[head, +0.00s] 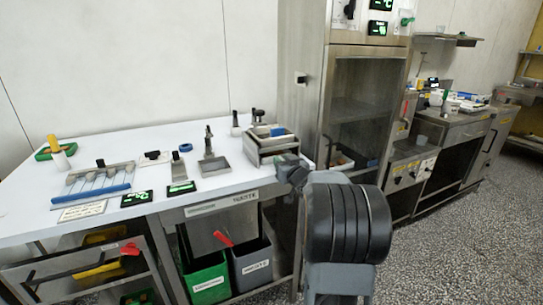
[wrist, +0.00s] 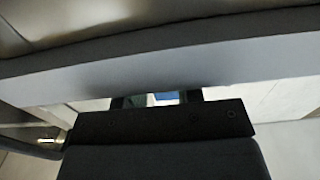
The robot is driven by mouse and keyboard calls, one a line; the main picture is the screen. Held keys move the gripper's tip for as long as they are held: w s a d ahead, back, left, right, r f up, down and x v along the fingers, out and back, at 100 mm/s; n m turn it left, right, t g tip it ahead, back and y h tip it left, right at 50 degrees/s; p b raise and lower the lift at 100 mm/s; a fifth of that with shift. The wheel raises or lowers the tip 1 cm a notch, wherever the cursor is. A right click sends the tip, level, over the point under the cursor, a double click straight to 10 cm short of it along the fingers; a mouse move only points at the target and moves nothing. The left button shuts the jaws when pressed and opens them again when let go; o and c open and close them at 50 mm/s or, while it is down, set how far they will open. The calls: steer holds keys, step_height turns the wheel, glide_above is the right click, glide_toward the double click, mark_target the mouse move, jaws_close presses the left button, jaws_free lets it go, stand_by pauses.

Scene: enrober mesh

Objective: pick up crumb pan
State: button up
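No label marks the crumb pan. A shallow grey metal pan (head: 214,167) with an upright dark-topped handle lies flat on the white table and may be it. My gripper (head: 292,168) is at the table's right edge, right of that pan and close to the steel rack; my own arm partly hides it. In the wrist view, the two dark fingers of my gripper (wrist: 156,99) stand apart, with a small green and white patch between them. A broad grey bar crosses in front of their tips and hides them, and I see nothing held.
A steel rack (head: 270,146) stands on the white table (head: 120,150) by its right edge. A steel cabinet (head: 355,110) rises close to the right. Green (head: 206,278) and dark (head: 252,265) bins sit below. The speckled floor at right is clear.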

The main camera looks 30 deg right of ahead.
jaws_close()
steer(key=shift+r, duration=0.15)
